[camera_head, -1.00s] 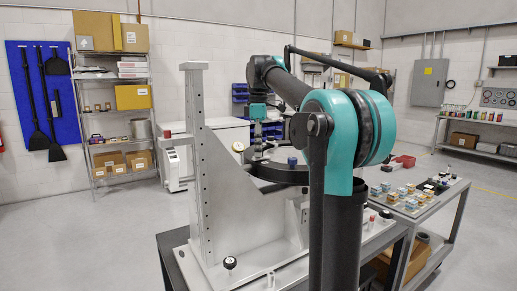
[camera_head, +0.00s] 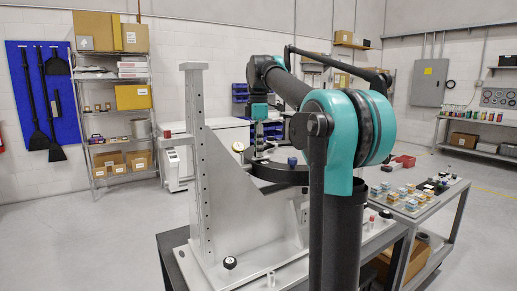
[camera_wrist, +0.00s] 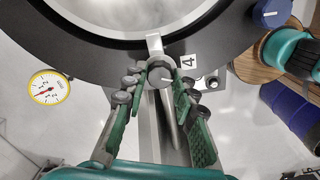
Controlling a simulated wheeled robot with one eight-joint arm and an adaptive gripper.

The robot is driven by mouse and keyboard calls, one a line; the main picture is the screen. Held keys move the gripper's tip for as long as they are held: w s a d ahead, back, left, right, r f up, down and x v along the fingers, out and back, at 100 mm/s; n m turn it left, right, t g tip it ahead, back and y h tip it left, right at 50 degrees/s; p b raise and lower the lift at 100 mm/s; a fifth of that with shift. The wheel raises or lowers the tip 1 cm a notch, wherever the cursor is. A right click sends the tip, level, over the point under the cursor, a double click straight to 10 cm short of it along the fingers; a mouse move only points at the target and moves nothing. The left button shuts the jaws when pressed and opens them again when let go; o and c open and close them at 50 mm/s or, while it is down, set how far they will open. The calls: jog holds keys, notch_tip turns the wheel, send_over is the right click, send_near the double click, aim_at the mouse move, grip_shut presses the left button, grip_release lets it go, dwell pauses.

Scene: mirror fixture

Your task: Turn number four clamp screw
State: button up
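The number four clamp screw (camera_wrist: 160,74) shows in the wrist view as a round grey knob with a white line on its face. A white label with a black 4 (camera_wrist: 187,62) is just right of it. My gripper (camera_wrist: 160,76) has its two green fingers on either side of the knob. The tips lie close against it, with no clear gap. In the head view my gripper (camera_head: 258,152) is at the black ring (camera_head: 278,173), too small to show the screw. A light metal clamp piece (camera_wrist: 154,43) reaches from the knob to the ring's inner edge.
A yellow-rimmed dial gauge (camera_wrist: 49,87) is left of my gripper in the wrist view. A blue knob (camera_wrist: 272,14) sits on the ring at the upper right. A tall grey bracket (camera_head: 198,160) stands left of the ring. A side table (camera_head: 425,200) holds small parts.

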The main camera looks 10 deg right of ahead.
jog(key=o, duration=0.4)
notch_tip(320, 180, up, 12)
dwell(0.6)
dwell(0.3)
